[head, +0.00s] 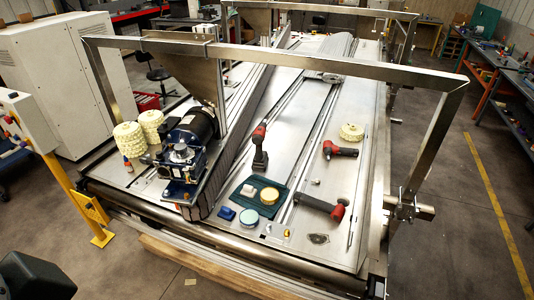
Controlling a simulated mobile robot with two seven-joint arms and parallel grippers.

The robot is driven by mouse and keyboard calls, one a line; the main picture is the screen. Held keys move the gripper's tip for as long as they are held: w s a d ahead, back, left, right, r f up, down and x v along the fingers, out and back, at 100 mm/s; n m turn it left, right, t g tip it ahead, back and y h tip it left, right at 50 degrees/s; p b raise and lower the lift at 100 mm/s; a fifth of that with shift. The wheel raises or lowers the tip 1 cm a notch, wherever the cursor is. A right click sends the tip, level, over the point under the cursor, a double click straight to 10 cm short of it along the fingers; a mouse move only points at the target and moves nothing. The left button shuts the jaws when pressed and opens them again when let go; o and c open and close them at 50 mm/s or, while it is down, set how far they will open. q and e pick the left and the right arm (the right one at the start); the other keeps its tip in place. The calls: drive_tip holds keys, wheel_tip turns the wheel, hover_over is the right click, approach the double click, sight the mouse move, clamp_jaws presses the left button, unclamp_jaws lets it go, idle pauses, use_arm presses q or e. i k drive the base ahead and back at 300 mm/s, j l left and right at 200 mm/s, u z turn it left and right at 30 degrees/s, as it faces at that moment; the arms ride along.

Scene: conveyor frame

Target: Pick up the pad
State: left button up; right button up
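Several small things on the metal conveyor bed (305,170) could be the pad, and I cannot tell which one it is. A folded dark teal cloth-like piece (280,207) lies flat near the front. A round yellow disc (269,195) and a small pale block (248,190) rest on it. A round disc with a light blue top (249,217) lies just in front of it. A small blue block (227,213) lies to the left of that disc. Neither of my grippers shows in this view. A dark rounded shape at the bottom left corner may be part of my arm.
Other red tools (322,205) (340,150) lie to the right. A blue and black motor (185,150) stands at left. A steel frame bar (290,60) crosses above the bed.

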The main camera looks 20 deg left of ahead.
sight(225, 212)
drive_tip(key=u, duration=0.95)
